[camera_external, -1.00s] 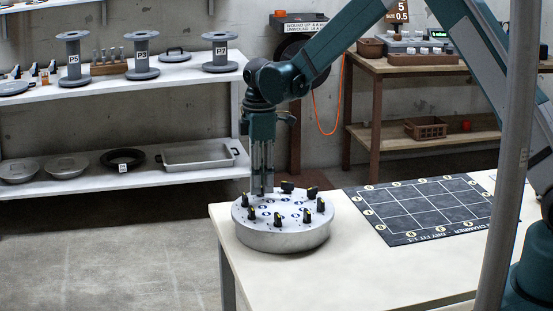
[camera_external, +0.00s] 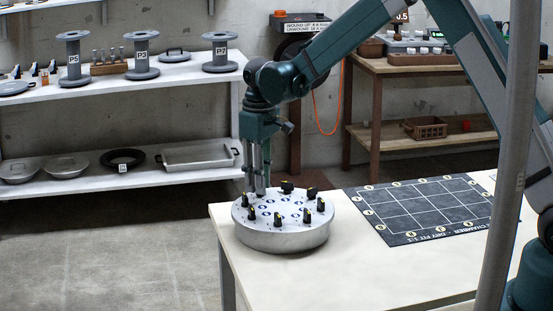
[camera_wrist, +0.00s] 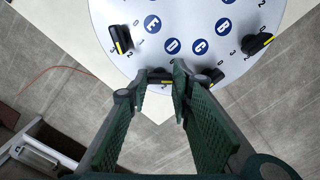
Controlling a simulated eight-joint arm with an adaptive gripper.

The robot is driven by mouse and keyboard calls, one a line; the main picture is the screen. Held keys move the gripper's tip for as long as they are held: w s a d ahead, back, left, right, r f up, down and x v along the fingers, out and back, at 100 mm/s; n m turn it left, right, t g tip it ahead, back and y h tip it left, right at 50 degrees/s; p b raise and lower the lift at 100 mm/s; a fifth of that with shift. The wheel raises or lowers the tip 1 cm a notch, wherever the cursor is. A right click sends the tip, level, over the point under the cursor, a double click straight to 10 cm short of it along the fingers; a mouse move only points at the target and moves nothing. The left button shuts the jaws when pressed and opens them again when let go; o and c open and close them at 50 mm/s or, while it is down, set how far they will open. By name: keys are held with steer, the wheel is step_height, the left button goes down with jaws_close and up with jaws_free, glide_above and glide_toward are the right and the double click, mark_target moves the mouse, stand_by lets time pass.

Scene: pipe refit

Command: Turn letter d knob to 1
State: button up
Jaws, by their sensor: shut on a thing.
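The round grey plate with black knobs (camera_external: 282,238) stands on the pale table; its white face fills the top of the wrist view (camera_wrist: 185,15). The blue letter D (camera_wrist: 172,46) is printed just inward of a black knob with a yellow mark (camera_wrist: 160,75) at the rim. My gripper (camera_wrist: 157,88) points down at this knob, with a finger on either side, and is shut on it. In the external view my gripper (camera_external: 257,192) is at the plate's far left edge. The fingers hide part of the knob and its numbers, so its exact setting cannot be told.
Close neighbours are the knob by the letter C (camera_wrist: 212,75), right beside my right finger, and the knob by E (camera_wrist: 120,38). A dark grid mat (camera_external: 425,208) lies to the right on the table. Shelves with spools (camera_external: 140,55) stand behind on the left.

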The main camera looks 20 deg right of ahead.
steer(key=shift+m+b, duration=0.35)
steer(key=shift+m, duration=0.95)
steer(key=o, duration=0.9)
steer(key=shift+r, duration=0.1)
step_height(320, 180, up, 12)
